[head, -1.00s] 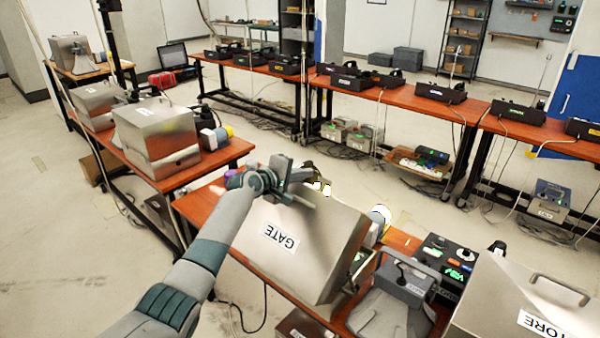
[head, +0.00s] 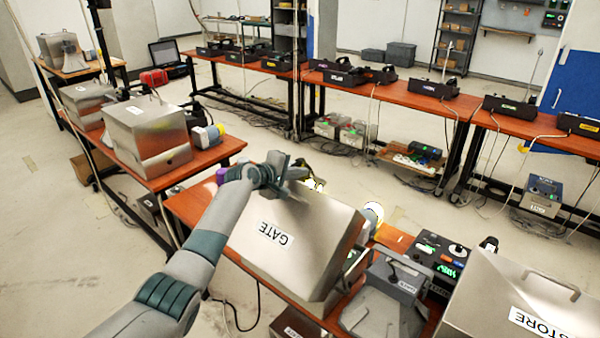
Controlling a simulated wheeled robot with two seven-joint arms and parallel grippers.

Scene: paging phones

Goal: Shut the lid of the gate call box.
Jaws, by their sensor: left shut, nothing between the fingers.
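The gate call box shows as a steel, box-like lid (head: 325,228) with an upside-down GATE label, standing tilted up on the table at the centre. The inside of the box is mostly hidden behind this panel. My left gripper (head: 291,174) is shut and empty at the upper left edge of the lid. I cannot tell whether it touches the lid. My right gripper is not in view.
A grey device (head: 393,283) and a black panel with green lights (head: 440,255) stand right of the gate box. A steel STORE box (head: 520,305) is at the lower right. Another steel box (head: 147,135) stands on the left table. Open floor lies at left.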

